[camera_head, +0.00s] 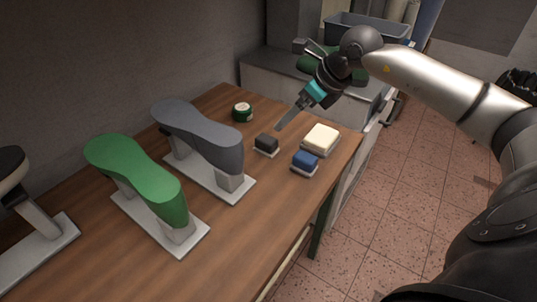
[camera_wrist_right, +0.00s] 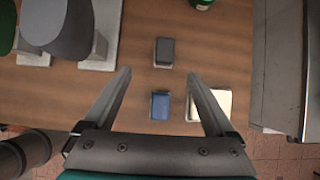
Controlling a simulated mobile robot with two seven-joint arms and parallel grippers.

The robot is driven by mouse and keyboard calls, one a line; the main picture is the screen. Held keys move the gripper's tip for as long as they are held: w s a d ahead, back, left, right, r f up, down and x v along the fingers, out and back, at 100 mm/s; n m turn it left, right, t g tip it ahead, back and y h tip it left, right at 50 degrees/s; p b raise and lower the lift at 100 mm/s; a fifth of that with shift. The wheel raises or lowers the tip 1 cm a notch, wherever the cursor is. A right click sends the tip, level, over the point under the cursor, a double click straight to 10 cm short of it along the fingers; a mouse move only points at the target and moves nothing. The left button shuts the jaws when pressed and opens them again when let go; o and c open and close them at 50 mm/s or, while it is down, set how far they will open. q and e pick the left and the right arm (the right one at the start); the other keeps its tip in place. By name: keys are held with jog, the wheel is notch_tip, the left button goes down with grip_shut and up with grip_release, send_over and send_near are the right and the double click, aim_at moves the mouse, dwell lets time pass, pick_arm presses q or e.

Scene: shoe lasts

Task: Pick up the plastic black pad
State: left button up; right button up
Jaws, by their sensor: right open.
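The black pad (camera_head: 266,142) is a small dark block on a light base on the wooden table, right of the grey shoe last. In the right wrist view the black pad (camera_wrist_right: 164,51) lies ahead of the fingertips, roughly centred between them. My right gripper (camera_head: 281,124) is over the table, above and close to the black pad in the head view. In the right wrist view its two fingers (camera_wrist_right: 158,73) are spread, with nothing held between them. My left gripper is not in view.
A blue pad (camera_head: 305,161) and a cream pad (camera_head: 321,138) lie right of the black pad. A green jar (camera_head: 242,112) stands behind it. Grey (camera_head: 203,140) and green (camera_head: 140,180) shoe lasts stand to the left. The table's right edge is near the pads.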

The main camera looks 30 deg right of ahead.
aim_at(269, 139)
jog(key=x, duration=0.6)
jog(key=b+x, duration=0.1)
jog(key=x, duration=0.2)
jog(key=shift+d+f, duration=0.15)
jog(key=shift+d, duration=0.1)
jog(key=shift+w+a+f, duration=0.1)
jog(key=shift+w+f, duration=0.2)
jog(key=shift+f, duration=0.1)
jog(key=x, duration=0.2)
jog(key=b+x, duration=0.1)
jog(key=x, duration=0.1)
jog(key=shift+w+d, duration=0.1)
jog(key=shift+d, duration=0.15)
jog(key=shift+w+a+f, duration=0.1)
jog(key=shift+w+f, duration=0.2)
jog(key=shift+f, duration=0.2)
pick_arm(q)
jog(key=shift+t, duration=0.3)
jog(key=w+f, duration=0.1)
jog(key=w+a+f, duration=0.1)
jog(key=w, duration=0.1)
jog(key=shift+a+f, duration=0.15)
pick_arm(e)
jog(key=shift+c, duration=0.3)
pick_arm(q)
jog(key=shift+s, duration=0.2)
pick_arm(e)
grip_shut()
